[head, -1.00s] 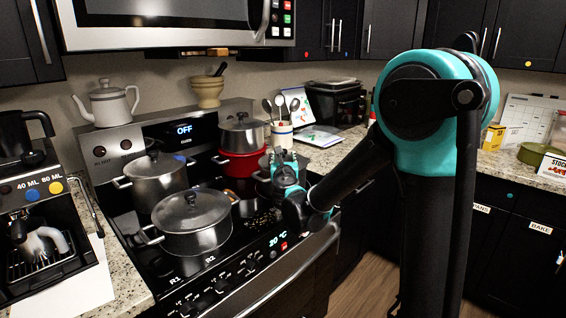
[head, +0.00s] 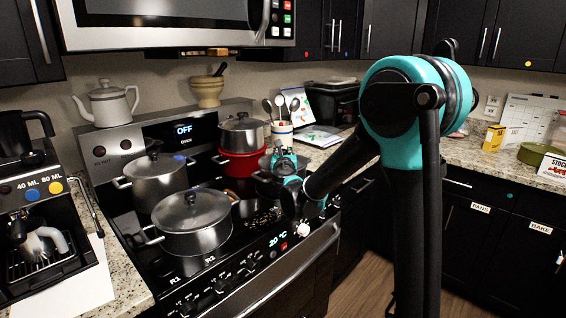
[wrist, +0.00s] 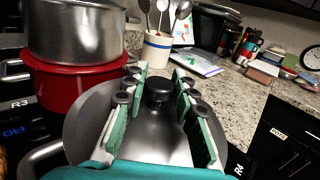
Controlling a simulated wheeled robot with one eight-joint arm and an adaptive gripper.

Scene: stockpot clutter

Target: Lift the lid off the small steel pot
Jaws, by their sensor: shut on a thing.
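The small steel pot (head: 262,177) stands at the right side of the stove, partly hidden by my gripper (head: 283,160). In the wrist view its round grey lid (wrist: 150,137) fills the lower middle, with a dark knob (wrist: 160,90) standing up from it. The green-padded fingers of my gripper (wrist: 160,76) lie on either side of the knob and are shut on it. A loop handle (wrist: 38,157) shows at the left of the lid. I cannot tell whether the lid is clear of the pot's rim.
A red pot (wrist: 82,112) with a steel pot (wrist: 80,32) on top stands close left of the lid. A large lidded pot (head: 192,230) and another steel pot (head: 155,180) share the stove. A utensil crock (head: 282,134) stands behind. Counter to the right has bare room.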

